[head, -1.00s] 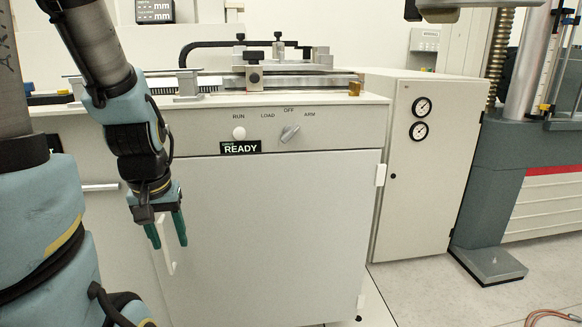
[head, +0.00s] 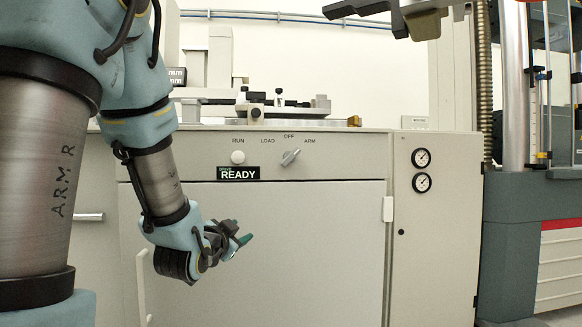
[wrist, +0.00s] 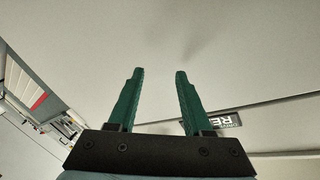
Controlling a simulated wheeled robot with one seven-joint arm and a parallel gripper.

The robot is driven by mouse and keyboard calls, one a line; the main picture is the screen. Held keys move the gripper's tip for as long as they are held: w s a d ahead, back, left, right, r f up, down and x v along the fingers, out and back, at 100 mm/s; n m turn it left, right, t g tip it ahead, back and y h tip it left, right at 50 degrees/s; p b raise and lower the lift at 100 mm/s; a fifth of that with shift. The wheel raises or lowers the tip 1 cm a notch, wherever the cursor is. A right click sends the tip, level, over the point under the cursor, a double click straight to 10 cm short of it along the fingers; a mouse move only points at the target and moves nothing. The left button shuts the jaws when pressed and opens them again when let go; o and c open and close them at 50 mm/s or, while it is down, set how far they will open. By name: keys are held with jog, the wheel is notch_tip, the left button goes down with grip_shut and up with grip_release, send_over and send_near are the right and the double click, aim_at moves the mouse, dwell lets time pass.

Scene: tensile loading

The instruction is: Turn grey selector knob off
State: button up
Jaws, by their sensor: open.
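The grey selector knob (head: 290,157) is on the cabinet's front panel. Labels LOAD, OFF and ARM stand around it. Its pointer is tilted to the upper right, towards ARM. My gripper (head: 243,240) is below and left of the knob, in front of the cabinet door and apart from the knob. In the wrist view my gripper (wrist: 158,75) has its two green fingers spread with nothing between them. The knob does not show in the wrist view.
A round white button (head: 237,157) under RUN and a black READY sign (head: 238,173) sit left of the knob. The cabinet door (head: 320,250) has a white handle (head: 143,285) at left. Two gauges (head: 422,170) are on the right. The space before the knob is clear.

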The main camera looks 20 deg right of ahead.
jog(key=s+d+r+m+t+h, duration=0.25)
jog(key=d+r+m+h, duration=0.2)
jog(key=r, duration=0.25)
jog(key=m+h, duration=0.3)
jog(key=h, duration=0.2)
send_near(288, 160)
jog(key=shift+n+g+y, duration=0.25)
jog(key=x, duration=1.1)
jog(key=shift+s+r, duration=0.1)
jog(key=shift+r, duration=0.25)
grip_shut()
jog(key=shift+f, duration=0.1)
